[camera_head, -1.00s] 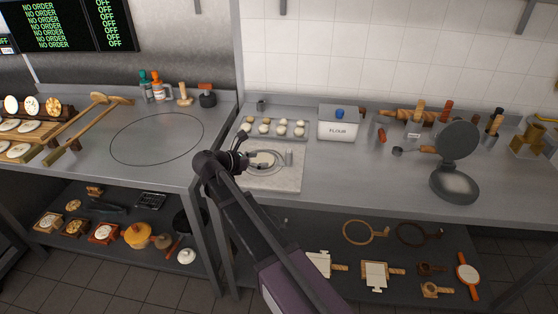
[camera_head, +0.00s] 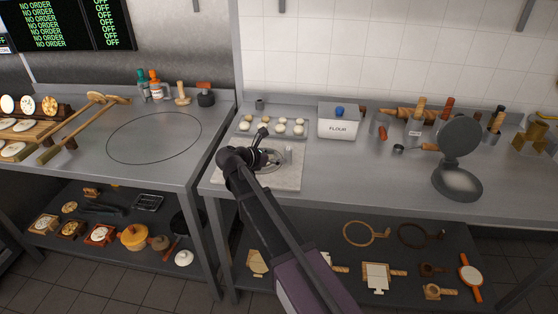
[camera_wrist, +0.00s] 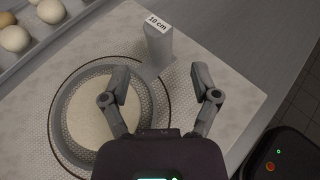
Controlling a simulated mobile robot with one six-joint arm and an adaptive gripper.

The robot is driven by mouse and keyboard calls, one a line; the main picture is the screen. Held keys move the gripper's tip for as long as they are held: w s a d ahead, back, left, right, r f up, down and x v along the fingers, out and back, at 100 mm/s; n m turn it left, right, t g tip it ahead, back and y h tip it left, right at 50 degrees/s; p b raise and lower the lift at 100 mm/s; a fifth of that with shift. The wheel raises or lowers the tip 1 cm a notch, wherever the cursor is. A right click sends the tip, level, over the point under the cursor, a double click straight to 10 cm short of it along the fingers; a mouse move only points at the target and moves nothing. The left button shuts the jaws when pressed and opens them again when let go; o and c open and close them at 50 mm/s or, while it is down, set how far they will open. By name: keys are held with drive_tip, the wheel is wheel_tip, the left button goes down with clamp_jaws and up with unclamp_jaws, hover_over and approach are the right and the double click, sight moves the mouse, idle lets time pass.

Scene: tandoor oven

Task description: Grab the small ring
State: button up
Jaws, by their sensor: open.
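A grey metal ring (camera_wrist: 62,122) with an upright handle (camera_wrist: 158,50) labelled "10 cm" lies on a pale patterned board (camera_wrist: 215,115). A flat pale dough disc (camera_wrist: 88,108) shows inside the ring. In the head view the ring (camera_head: 276,158) is partly hidden by my arm. My gripper (camera_wrist: 160,84) is open and empty in the wrist view. Its left finger overlaps the ring's right side in the picture, and its right finger is over the bare board. The handle shows beyond and between the fingertips. Contact cannot be told.
A tray of several dough balls (camera_head: 278,135) stands behind the board. A white flour box (camera_head: 338,127) is to its right. A round hinged press (camera_head: 457,180) stands further right. The counter (camera_head: 350,175) between board and press is mostly clear.

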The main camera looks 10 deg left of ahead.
sight(287, 162)
drive_tip(key=shift+w+d, duration=0.1)
drive_tip(key=shift+w, duration=0.05)
drive_tip(key=shift+b+x, duration=0.9)
drive_tip(key=shift+x, duration=1.6)
clamp_jaws()
